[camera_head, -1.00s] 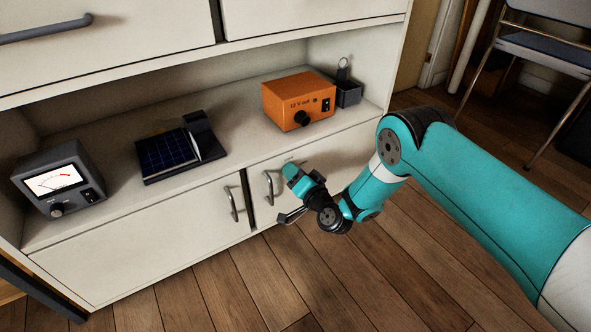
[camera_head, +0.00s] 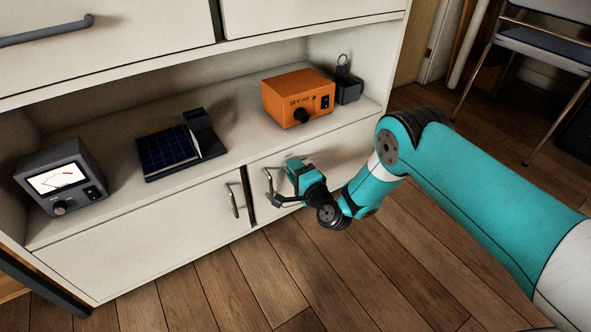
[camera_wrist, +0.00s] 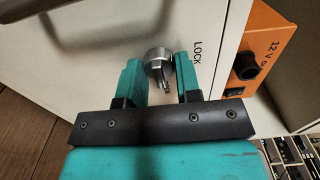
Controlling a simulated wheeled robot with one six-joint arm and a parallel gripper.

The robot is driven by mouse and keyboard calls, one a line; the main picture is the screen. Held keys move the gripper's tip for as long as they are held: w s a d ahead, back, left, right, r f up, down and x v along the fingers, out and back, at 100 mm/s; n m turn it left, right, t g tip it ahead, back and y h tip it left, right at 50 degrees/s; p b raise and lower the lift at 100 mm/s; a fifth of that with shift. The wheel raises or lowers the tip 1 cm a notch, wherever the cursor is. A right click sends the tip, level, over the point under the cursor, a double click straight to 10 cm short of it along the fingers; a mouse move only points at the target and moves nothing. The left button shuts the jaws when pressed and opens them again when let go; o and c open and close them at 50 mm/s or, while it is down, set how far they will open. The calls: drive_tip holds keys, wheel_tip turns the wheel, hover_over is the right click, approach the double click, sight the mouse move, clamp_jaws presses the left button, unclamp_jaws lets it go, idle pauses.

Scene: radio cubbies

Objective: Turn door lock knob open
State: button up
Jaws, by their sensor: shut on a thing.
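The round metal lock knob (camera_wrist: 157,55) shows in the wrist view on the pale cabinet door (camera_wrist: 112,30), beside the printed word LOCK. A narrow grip juts from its face. My gripper (camera_wrist: 161,68) has one teal finger on each side of the knob and is shut on it. In the head view my gripper (camera_head: 284,183) is at the right lower door (camera_head: 345,150), close to that door's handle (camera_head: 268,188). The knob is hidden behind my gripper there. The door looks closed.
The left lower door's handle (camera_head: 232,200) is close by. On the shelf above stand an orange 12 V box (camera_head: 290,98), a dark holder (camera_head: 349,90), a solar panel (camera_head: 170,152) and a grey meter (camera_head: 62,180). The wooden floor (camera_head: 215,290) in front is clear.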

drive_tip(key=shift+w+d, duration=0.15)
drive_tip(key=shift+d, duration=0.05)
idle(0.3)
drive_tip(key=o, duration=0.9)
drive_tip(key=shift+a, duration=0.15)
drive_tip(key=shift+s, duration=0.2)
drive_tip(key=p+v, duration=1.7)
drive_tip(key=p, duration=0.5)
drive_tip(key=shift+p, duration=0.3)
